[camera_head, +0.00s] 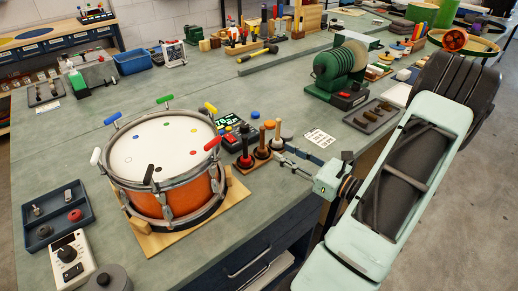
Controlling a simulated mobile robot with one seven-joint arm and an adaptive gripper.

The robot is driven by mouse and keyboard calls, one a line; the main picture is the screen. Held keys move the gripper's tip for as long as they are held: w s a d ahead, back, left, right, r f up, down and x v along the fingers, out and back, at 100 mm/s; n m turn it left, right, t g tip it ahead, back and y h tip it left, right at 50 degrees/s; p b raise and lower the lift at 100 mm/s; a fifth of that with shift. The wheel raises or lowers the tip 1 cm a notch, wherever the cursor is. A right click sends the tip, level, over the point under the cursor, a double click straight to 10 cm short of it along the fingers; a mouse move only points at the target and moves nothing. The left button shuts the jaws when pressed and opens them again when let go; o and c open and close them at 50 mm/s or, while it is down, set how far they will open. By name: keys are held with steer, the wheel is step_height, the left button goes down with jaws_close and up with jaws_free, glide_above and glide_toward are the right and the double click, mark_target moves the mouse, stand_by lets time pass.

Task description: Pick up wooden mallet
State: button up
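Several upright sticks stand on small bases right of the drum, one with a dark shaft and red base (245,152), one with a brown wooden shaft (262,142) and one with a pale tip (277,134). They look like mallets in holders; I cannot tell which is the wooden mallet. My gripper (284,158) reaches in from the right, low over the bench edge, its thin grey fingers just right of these sticks. It seems apart from them, but the fingers are too small to tell whether they are open or touching anything.
An orange drum (163,201) with coloured tuning handles stands on a wooden base at left. A control box with buttons (231,128) and a white card (320,138) lie near the sticks. A green ribbed machine (338,72) stands behind.

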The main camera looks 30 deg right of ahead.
mark_target(262, 148)
steer(key=x, duration=1)
steer(key=shift+w+d+r, duration=0.25)
steer(key=shift+w+r, duration=0.1)
jaws_close()
